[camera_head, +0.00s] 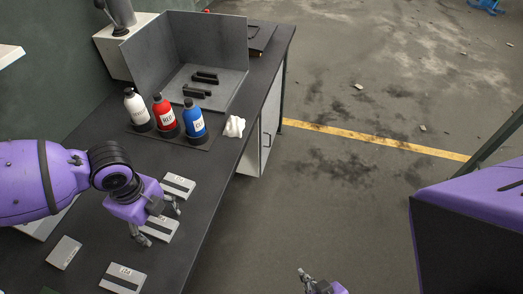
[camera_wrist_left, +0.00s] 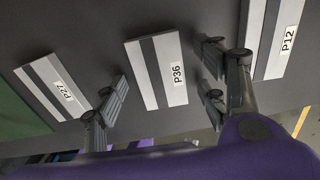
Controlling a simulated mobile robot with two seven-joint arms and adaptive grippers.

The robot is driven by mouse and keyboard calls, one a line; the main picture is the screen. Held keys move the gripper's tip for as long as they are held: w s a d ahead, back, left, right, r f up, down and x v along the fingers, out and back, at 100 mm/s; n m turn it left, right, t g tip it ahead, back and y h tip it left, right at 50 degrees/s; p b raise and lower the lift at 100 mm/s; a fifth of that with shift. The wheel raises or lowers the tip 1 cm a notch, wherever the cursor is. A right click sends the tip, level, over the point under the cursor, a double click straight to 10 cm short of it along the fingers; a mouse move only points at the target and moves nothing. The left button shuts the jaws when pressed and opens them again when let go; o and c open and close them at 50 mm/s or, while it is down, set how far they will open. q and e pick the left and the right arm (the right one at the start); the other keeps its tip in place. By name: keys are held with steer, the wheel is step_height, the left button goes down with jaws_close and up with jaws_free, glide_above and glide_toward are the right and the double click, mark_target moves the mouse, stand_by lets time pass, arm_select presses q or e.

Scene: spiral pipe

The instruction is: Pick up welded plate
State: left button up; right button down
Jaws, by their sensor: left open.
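Several light grey plates, most with a dark band and a white label, lie flat on the dark bench. The plate labelled P36 (camera_wrist_left: 140,70) lies between the open fingers of my left gripper (camera_wrist_left: 165,78) in the left wrist view. In the head view my left gripper (camera_head: 161,224) is over this plate (camera_head: 163,231), partly hiding it. Plate P12 (camera_wrist_left: 272,45) lies to its right and plate P27 (camera_wrist_left: 50,88) to its left in the wrist view. My right gripper (camera_head: 306,276) is at the bottom edge of the head view, mostly cut off, over the floor.
White, red and blue bottles (camera_head: 165,112) stand on a mat beyond the plates. A white crumpled cloth (camera_head: 234,127) lies near the bench's right edge. A grey walled stand (camera_head: 211,86) holds dark parts behind. Another plate (camera_head: 64,253) lies at left. Right of the bench is open floor.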

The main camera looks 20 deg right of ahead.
arm_select(q)
steer(key=shift+r, duration=0.1)
jaws_close()
stand_by(0.3)
